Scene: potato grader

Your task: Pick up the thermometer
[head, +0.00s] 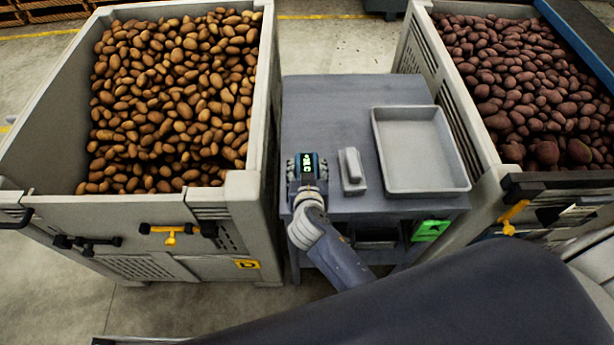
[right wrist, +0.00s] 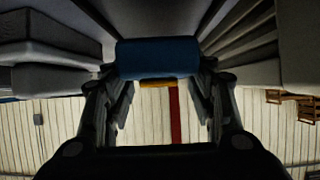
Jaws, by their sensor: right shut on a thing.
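The thermometer (head: 308,162) has a dark face with a lit green readout and shows at the left side of the grey table (head: 320,100) in the head view. My right gripper (head: 307,172) is shut on it. In the right wrist view, the blue body of the thermometer (right wrist: 158,58) lies across between the two fingers of the right gripper (right wrist: 158,80), with a small orange edge under it. Whether it touches the tabletop or is held just above it, I cannot tell. My left gripper is not in view.
A small grey block-like object (head: 351,170) stands just right of the gripper. An empty grey tray (head: 465,185) lies further right on the table. Tall bins of potatoes flank it: brown on the left (head: 262,100), reddish on the right (head: 440,75). The table's back left is clear.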

